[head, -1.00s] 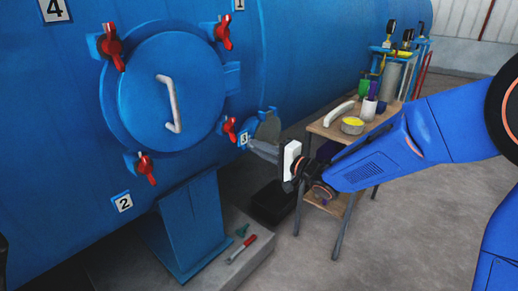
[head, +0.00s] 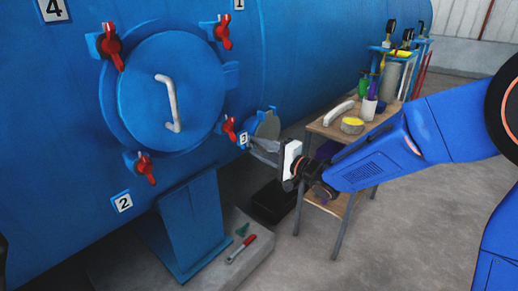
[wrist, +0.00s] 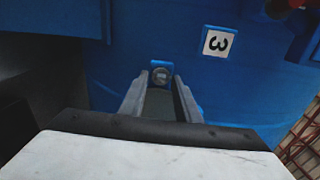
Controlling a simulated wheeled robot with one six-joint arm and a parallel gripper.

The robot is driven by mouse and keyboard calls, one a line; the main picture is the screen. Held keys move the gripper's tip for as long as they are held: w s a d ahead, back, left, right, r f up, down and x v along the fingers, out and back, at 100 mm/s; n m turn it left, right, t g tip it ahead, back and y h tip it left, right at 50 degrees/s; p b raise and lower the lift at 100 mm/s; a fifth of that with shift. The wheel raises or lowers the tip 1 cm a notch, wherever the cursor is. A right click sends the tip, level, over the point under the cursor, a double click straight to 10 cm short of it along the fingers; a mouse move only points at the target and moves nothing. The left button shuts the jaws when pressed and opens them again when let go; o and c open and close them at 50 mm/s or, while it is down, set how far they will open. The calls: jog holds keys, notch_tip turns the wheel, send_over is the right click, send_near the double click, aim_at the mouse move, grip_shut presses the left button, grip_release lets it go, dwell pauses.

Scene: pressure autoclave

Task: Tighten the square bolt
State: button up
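The bolt (wrist: 160,74) shows in the wrist view as a small grey head on a blue block of the autoclave wall. It lies in line with the gap between my fingertips. My gripper (wrist: 160,84) has its two grey fingers apart, one on each side of that gap. I cannot tell whether they touch the bolt. In the head view my gripper (head: 264,146) is at the lower right of the round door (head: 165,88), beside the number 3 plate (head: 243,139). The bolt cannot be made out there.
Red clamp handles (head: 223,32) surround the door. The number 3 plate also shows in the wrist view (wrist: 217,42). A wooden table (head: 330,130) with containers stands behind my arm. A red-handled tool (head: 241,248) lies on the concrete ledge. A dark box (head: 273,203) sits on the floor.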

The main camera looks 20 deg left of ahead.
jog(key=v, duration=1.7)
jog(key=shift+d, duration=0.2)
jog(key=shift+s, duration=0.1)
jog(key=w+d+r+t+h, duration=0.1)
jog(key=w+d+t+h, duration=0.3)
jog(key=d, duration=0.5)
jog(key=w+d+r+t+h, duration=0.1)
jog(key=d+t+h, duration=0.1)
jog(key=d+h, duration=0.6)
jog(key=s+d+f+g+h, duration=0.1)
jog(key=s+d+h, duration=0.15)
jog(key=d, duration=0.45)
jog(key=s+d+f+g+h, duration=0.1)
jog(key=s+d, duration=0.3)
jog(key=d, duration=0.3)
jog(key=s+d+f+n+g, duration=0.2)
jog(key=s+g, duration=0.1)
jog(key=s, duration=0.8)
jog(key=s+d+f+n+g+h, duration=0.1)
jog(key=s+d+n+g, duration=0.1)
jog(key=s, duration=0.9)
jog(key=shift+d+f+n+g, duration=0.3)
jog(key=shift+d+f+g, duration=0.15)
jog(key=shift+d, duration=0.2)
